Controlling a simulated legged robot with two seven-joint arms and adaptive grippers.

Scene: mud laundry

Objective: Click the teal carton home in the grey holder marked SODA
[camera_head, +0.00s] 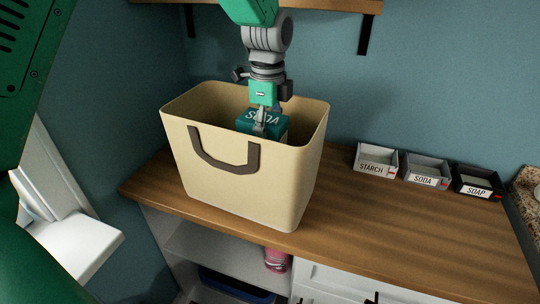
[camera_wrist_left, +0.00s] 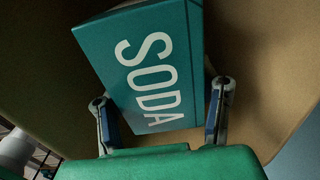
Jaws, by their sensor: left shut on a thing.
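The teal carton (camera_head: 247,124), lettered SODA, is inside the tall cream basket, below its rim, with its lower part hidden by the front wall. My left gripper (camera_head: 260,126) reaches down into the basket and is shut on the carton. In the left wrist view the carton (camera_wrist_left: 150,60) is between the two fingers (camera_wrist_left: 162,100), tilted in the picture. The grey holder marked SODA (camera_head: 426,171) stands on the counter at the right, between two other holders, and looks empty. My right gripper is not in view.
The cream basket (camera_head: 240,195) with a brown handle stands on the wooden counter (camera_head: 370,225). The STARCH holder (camera_head: 376,158) and black SOAP holder (camera_head: 479,182) flank the SODA holder. Counter in front of the holders is clear. A shelf (camera_head: 320,5) hangs above.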

